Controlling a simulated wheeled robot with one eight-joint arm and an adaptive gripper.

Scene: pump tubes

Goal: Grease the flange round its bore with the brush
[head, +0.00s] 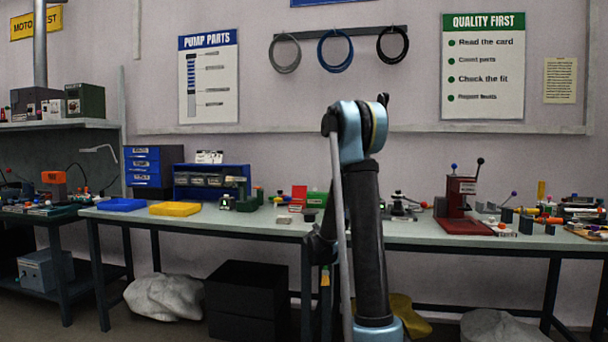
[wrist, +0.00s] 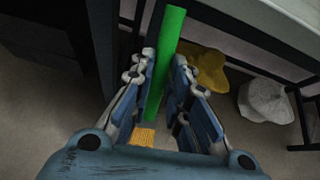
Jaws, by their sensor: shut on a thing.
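My gripper (wrist: 164,60) is shut on a long green bar, which I take to be the brush's handle (wrist: 170,28). The handle runs between the fingers and slants up and away in the wrist view. A small yellow patch near the palm may be the bristles (wrist: 145,135); I cannot tell for sure. In the head view my arm hangs in front of the bench, and the gripper is mostly hidden low beside it. The wrist view shows the floor and bench underside beyond the fingers. I cannot make out the flange or its bore; my arm hides part of the bench.
The long bench (head: 240,223) is crowded at both ends. A blue tray (head: 122,204), a yellow tray (head: 175,209) and a red press (head: 462,205) stand on it. Below are a black box (head: 250,295) and a yellow cloth (wrist: 203,68). The bench edge is close to my gripper.

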